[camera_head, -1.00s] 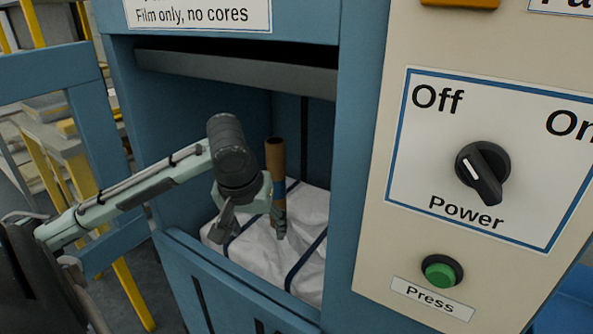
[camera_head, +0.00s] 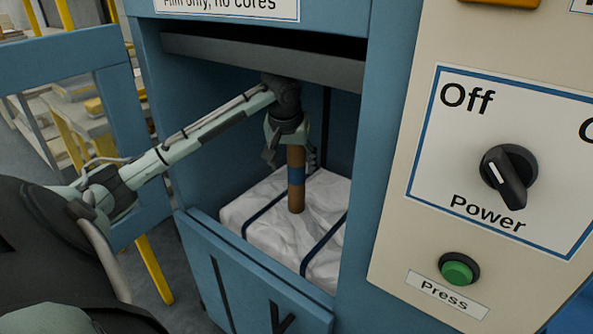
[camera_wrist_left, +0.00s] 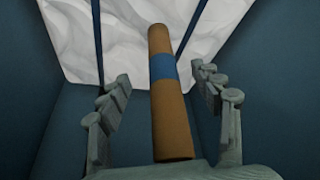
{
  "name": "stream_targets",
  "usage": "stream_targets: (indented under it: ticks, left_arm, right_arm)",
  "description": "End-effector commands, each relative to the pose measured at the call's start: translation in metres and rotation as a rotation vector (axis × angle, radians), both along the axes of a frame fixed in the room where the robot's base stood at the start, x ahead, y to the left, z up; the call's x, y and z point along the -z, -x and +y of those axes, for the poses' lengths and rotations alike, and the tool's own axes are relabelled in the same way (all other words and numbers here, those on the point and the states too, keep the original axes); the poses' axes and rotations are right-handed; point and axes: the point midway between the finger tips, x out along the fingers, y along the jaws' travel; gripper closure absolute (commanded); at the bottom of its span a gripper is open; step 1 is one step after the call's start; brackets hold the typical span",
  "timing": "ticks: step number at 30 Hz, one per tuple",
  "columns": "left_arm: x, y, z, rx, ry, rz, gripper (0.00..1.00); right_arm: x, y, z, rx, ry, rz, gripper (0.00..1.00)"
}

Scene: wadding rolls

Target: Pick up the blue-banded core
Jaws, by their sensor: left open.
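The blue-banded core (camera_head: 297,195) is a brown tube with a blue band. It stands about upright on a white wrapped bale (camera_head: 262,228) inside the blue machine's open chamber. My left gripper (camera_head: 290,155) is over the core's upper part, fingers pointing down; the core's top is hidden behind it in the head view. In the left wrist view the core (camera_wrist_left: 170,120) runs between the open fingers of the gripper (camera_wrist_left: 160,77), with visible gaps on both sides. My right gripper is not in view.
A dark bar (camera_head: 265,60) crosses the chamber's top, close above my wrist. A blue front door (camera_head: 250,275) and side walls bound the chamber. At the right, a cream panel carries a black power knob (camera_head: 508,178) and a green button (camera_head: 457,269).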

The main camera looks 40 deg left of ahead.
Motion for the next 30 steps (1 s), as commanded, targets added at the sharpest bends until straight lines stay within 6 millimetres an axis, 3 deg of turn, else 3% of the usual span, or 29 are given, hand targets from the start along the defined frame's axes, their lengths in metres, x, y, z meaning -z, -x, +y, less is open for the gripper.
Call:
stream_targets:
  ticks: [5, 9, 15, 23, 30]
  left_arm:
    - [-0.001, -0.013, 0.008, -0.001, 0.001, -0.001, 0.35]
    - [-0.002, -0.035, 0.022, -0.001, 0.002, -0.001, 0.35]
    - [0.025, -0.041, 0.027, 0.001, -0.001, 0.002, 0.35]
    - [0.028, -0.042, 0.028, 0.001, -0.001, 0.001, 0.35]
    - [0.028, -0.042, 0.028, 0.001, -0.001, 0.001, 0.61]
  right_arm:
    - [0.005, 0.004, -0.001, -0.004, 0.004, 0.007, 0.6]
    - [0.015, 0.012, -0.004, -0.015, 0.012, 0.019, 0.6]
    - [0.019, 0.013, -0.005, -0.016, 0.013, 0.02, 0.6]
    - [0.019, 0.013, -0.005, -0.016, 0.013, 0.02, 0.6]
    - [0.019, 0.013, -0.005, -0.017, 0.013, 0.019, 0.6]
